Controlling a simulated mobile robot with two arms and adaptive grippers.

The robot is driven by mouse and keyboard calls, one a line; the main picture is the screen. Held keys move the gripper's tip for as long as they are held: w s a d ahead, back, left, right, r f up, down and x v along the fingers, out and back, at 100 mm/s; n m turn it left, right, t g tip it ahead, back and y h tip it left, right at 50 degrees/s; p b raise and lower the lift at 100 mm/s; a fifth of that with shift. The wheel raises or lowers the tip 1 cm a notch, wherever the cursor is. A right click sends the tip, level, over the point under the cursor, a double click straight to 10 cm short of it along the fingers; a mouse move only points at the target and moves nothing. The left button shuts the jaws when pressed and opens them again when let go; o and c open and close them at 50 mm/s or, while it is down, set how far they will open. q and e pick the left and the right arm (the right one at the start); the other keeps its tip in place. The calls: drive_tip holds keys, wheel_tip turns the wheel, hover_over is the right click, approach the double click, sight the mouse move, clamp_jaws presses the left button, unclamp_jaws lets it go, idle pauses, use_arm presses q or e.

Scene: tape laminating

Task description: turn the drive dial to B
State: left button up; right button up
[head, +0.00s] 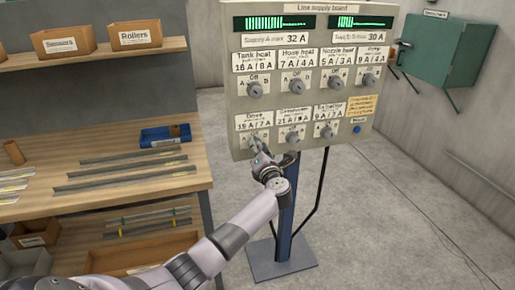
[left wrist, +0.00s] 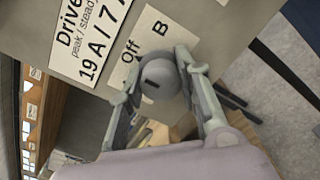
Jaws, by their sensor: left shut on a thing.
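The Line supply board (head: 300,100) stands on a post at the centre. The Drive dial (left wrist: 160,80) is a round grey knob below the label "19 A / 7 A"; in the left wrist view "Off" and "B" are readable above it, and "A" is hidden. My left gripper (head: 258,150) reaches up to the board's lower left. Its two fingers (left wrist: 155,85) are shut on opposite sides of the Drive dial. A short dark mark shows on the dial's face; I cannot tell for sure which position it points to. My right gripper is not in view.
Neighbouring dials, such as Conveyor's (head: 292,138) and Tank heat's (head: 255,90), sit close by. Two green bar displays (head: 274,23) top the board, Supply A's bar longer. A workbench (head: 100,185) stands left, a green wall box (head: 445,48) right.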

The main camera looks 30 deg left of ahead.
use_arm(q)
drive_tip(key=shift+r+m+p, duration=0.2)
drive_tip(key=shift+m+p, duration=0.3)
drive_tip(key=shift+p, duration=0.3)
drive_tip(key=m+p, duration=0.3)
drive_tip(key=shift+r, duration=0.1)
drive_tip(key=m+p, duration=0.3)
drive_tip(key=shift+f+m+p, duration=0.2)
drive_tip(key=shift+m+p, duration=0.4)
drive_tip(key=shift+m, duration=0.2)
drive_tip(key=o, duration=1.1)
drive_tip(key=shift+a+f, duration=0.1)
drive_tip(key=shift+f, duration=0.05)
drive_tip(key=shift+o, duration=0.2)
